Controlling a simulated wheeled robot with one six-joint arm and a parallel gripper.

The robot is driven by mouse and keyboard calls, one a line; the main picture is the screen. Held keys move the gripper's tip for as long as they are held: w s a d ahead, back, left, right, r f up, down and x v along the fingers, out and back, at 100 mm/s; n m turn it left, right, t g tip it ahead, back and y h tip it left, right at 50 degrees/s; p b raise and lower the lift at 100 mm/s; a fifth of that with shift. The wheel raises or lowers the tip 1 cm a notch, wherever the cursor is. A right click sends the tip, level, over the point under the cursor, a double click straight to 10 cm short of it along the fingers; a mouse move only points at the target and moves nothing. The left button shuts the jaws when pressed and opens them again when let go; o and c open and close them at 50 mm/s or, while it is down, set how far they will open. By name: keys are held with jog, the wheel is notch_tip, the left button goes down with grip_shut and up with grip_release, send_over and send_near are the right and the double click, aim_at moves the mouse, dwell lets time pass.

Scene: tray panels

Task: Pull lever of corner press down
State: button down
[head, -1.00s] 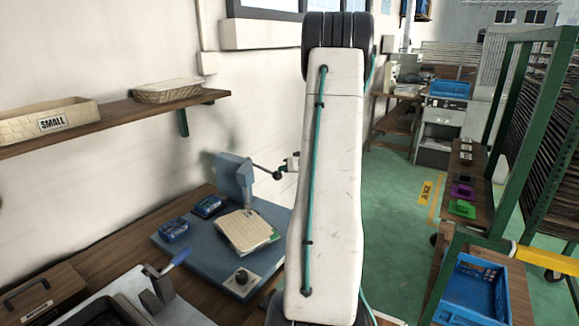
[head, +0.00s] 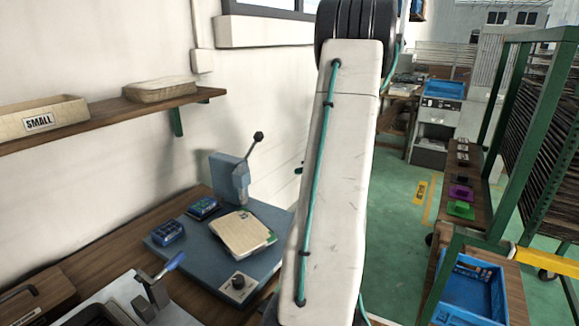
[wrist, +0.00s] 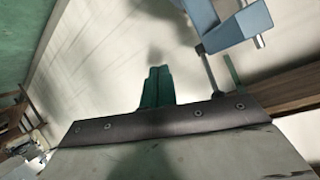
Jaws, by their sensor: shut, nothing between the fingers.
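The blue-grey press (head: 231,178) stands at the back of a blue base plate (head: 190,258) near the wall. Its lever (head: 253,147) is a thin dark rod with a black ball end, pointing up and to the right. In the wrist view, blue-grey press parts (wrist: 240,28) with a metal rod show at the upper right. My gripper's green fingers (wrist: 155,87) are together and empty, apart from the press.
A blue-handled device (head: 155,285) stands at lower left. A wall shelf (head: 110,118) holds trays.

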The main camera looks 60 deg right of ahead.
jog(key=shift+s+a+f, duration=0.15)
jog(key=shift+s, duration=0.35)
jog(key=shift+s+a+f, duration=0.1)
jog(key=shift+s+f, duration=0.05)
jog(key=shift+s, duration=0.35)
